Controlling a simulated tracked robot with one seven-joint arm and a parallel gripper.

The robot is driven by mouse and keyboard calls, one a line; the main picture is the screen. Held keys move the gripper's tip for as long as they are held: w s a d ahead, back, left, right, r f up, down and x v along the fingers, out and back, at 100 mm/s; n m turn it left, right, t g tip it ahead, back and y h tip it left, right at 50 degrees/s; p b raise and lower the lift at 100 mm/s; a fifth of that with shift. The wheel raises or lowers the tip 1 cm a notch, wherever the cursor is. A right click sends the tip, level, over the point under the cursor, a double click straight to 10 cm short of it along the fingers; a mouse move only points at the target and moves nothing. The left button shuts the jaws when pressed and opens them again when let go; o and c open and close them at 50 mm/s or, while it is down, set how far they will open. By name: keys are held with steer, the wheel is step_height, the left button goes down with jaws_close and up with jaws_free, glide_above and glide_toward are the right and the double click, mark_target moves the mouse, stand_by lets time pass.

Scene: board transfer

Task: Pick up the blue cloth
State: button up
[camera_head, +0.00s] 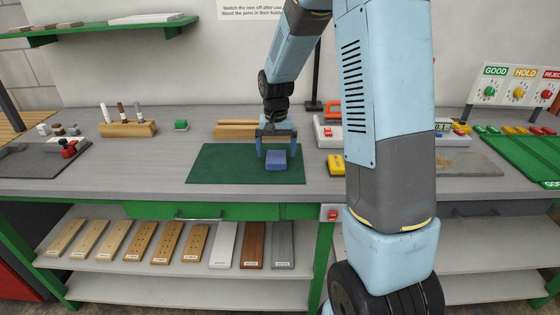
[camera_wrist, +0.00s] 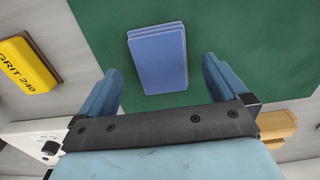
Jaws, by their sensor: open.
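The blue cloth (camera_head: 276,160) is a small folded blue rectangle lying flat on the green mat (camera_head: 215,165) on the workbench. In the wrist view the cloth (camera_wrist: 157,58) lies just beyond the fingertips, roughly centred between them and turned slightly. My gripper (camera_head: 275,155) is open and empty, with its fingers pointing down over the mat just behind the cloth. In the wrist view its two blue fingers (camera_wrist: 158,75) are spread wider than the cloth. I cannot tell the exact height of the fingertips above the mat.
A yellow GRIT 240 block (camera_wrist: 28,62) lies on the grey bench beside the mat; it also shows in the head view (camera_head: 336,165). A wooden block (camera_head: 236,130) stands behind the mat. A pen holder (camera_head: 128,129) and a small green object (camera_head: 181,125) stand to the left. The mat's left part is clear.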

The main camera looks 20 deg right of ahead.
steer(key=shift+f, duration=1.3)
steer(key=shift+c, duration=0.2)
steer(key=c, duration=1.2)
steer(key=shift+r, duration=0.6)
step_height(320, 180, up, 2)
steer(key=shift+s+r, duration=0.1)
steer(key=shift+r, duration=0.15)
steer(key=s+r, duration=0.3)
steer(key=s, duration=0.1)
steer(key=s+r, duration=0.3)
steer(key=s, duration=0.2)
steer(key=s+r, duration=0.3)
steer(key=s, duration=0.1)
steer(key=shift+s+r, duration=0.2)
steer(key=shift+s, duration=0.2)
